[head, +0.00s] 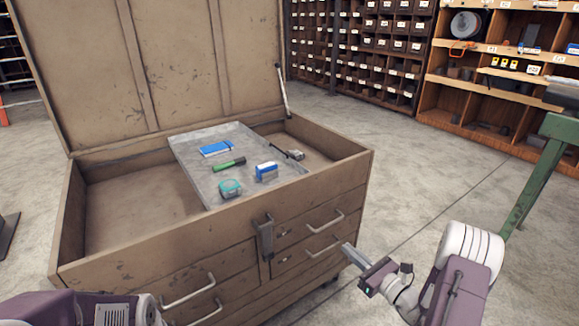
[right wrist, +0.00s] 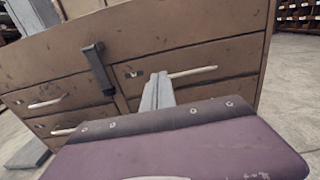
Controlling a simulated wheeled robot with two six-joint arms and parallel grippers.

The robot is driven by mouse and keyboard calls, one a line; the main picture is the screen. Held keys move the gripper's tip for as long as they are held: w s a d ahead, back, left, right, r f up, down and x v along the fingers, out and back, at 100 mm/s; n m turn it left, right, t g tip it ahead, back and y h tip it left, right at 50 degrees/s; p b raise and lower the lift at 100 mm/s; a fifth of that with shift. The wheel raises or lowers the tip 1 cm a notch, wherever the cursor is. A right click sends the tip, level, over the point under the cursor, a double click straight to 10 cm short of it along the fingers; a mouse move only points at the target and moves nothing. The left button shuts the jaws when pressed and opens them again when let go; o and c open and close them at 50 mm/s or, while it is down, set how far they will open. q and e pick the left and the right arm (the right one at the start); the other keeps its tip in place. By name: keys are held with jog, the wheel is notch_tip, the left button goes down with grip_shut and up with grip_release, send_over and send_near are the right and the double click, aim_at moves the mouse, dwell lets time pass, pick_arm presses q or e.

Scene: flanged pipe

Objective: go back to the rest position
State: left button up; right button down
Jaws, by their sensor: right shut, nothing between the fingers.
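My right gripper (head: 348,249) is shut and empty in front of the brown tool chest (head: 215,235), near its right drawers. Its closed fingers (right wrist: 157,92) also show in the right wrist view, pointing toward the chest front; any gap to the drawers is hard to judge. Part of my left arm (head: 80,308) shows at the bottom left of the head view, but its gripper is not visible.
The chest lid stands open. A grey tray (head: 190,165) inside holds a blue box, a green-handled tool, a tape measure and other items. A green stand (head: 540,165) is at the right, with shelves (head: 490,100) behind. Floor between chest and stand is clear.

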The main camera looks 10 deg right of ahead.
jog(key=w+a+r+n+g+y, duration=0.2)
jog(key=a+r+n+y, duration=0.3)
jog(key=a, duration=0.4)
jog(key=s+a+r+n+g+y, duration=0.2)
jog(key=s+a+r+n+g, duration=0.15)
jog(key=a, duration=0.35)
jog(key=s+a+r+n+g+y, duration=0.1)
jog(key=s+a+r+n+g, duration=0.1)
jog(key=s+a+n+g, duration=0.35)
jog(key=s+a+f+n+g+h, duration=0.25)
jog(key=s+f+n+g, duration=0.2)
jog(key=s, duration=0.35)
jog(key=s+a+f+n+g+h, duration=0.25)
jog(key=s+n+g+h, duration=0.2)
jog(key=s, duration=0.35)
jog(key=w+d+f+n+t+h+p, duration=0.1)
jog(key=d+n+t+h, duration=0.15)
jog(key=d, duration=0.25)
jog(key=w+d+f+n+t+h+p, duration=0.1)
jog(key=d+f+n+h, duration=0.15)
jog(key=d, duration=0.25)
jog(key=w+d+f+n+t+h, duration=0.1)
jog(key=w+d+n+t+h, duration=0.15)
jog(key=d, duration=0.35)
notch_tip(320, 180, up, 33)
jog(key=s+g+p, duration=0.1)
jog(key=p, duration=3.2)
jog(key=shift+a+h, duration=0.3)
jog(key=shift+h, duration=0.05)
